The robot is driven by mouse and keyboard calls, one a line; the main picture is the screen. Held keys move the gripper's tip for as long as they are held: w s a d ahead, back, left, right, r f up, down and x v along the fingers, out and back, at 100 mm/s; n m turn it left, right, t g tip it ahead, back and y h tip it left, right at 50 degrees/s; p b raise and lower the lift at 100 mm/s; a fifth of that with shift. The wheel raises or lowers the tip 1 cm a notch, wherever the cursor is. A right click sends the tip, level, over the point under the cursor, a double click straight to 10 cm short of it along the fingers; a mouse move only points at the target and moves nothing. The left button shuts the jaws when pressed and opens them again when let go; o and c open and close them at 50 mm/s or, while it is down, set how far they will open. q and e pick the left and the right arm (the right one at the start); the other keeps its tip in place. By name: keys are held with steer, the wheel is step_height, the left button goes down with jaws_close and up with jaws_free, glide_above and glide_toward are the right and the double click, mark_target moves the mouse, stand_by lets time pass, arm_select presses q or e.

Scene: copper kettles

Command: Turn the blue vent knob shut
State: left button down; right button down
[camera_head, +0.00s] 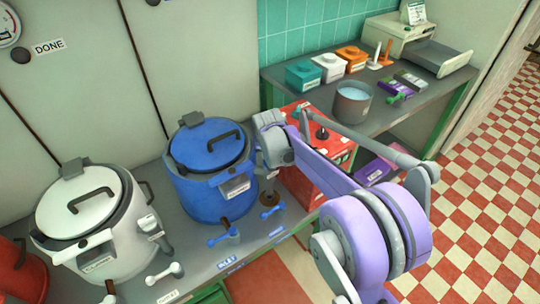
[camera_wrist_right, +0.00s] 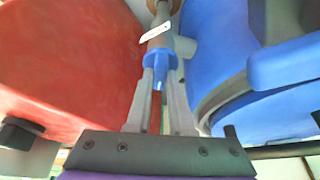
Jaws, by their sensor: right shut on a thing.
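The blue kettle (camera_head: 205,195) stands on the grey bench, its lid on. It also shows in the right wrist view (camera_wrist_right: 225,70). In that view a blue knob (camera_wrist_right: 160,62) sits on a grey pipe with a white tag. My right gripper (camera_wrist_right: 161,76) is shut on this knob, one finger on each side. In the head view my right arm reaches in from the right to the kettle's right side, and hides the knob and the fingertips. Two blue taps (camera_head: 272,212) and (camera_head: 222,237) show at the bench front. My left gripper is not in view.
A white kettle (camera_head: 125,240) stands left of the blue one, a red kettle (camera_head: 20,275) at the far left. A red box (camera_head: 335,155) is close on the right of the gripper. A side bench holds a grey pot (camera_head: 352,103) and small coloured boxes.

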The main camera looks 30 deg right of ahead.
steer(key=m, duration=0.2)
steer(key=m+g+h, duration=0.1)
steer(key=m, duration=0.2)
steer(key=shift+w+a+m+g+h, duration=0.1)
steer(key=shift+w+m+g+h, duration=0.05)
steer(key=shift+m+g+h, duration=0.15)
steer(key=m+g+p, duration=0.1)
steer(key=m+g, duration=0.1)
steer(key=m, duration=0.3)
steer(key=shift+w, duration=0.1)
stand_by(0.3)
steer(key=c, duration=0.8)
jaws_free()
steer(key=shift+h, duration=0.3)
steer(key=p+v, duration=0.1)
steer(key=v, duration=0.9)
steer(key=shift+r, duration=0.4)
steer(key=shift+a, duration=0.15)
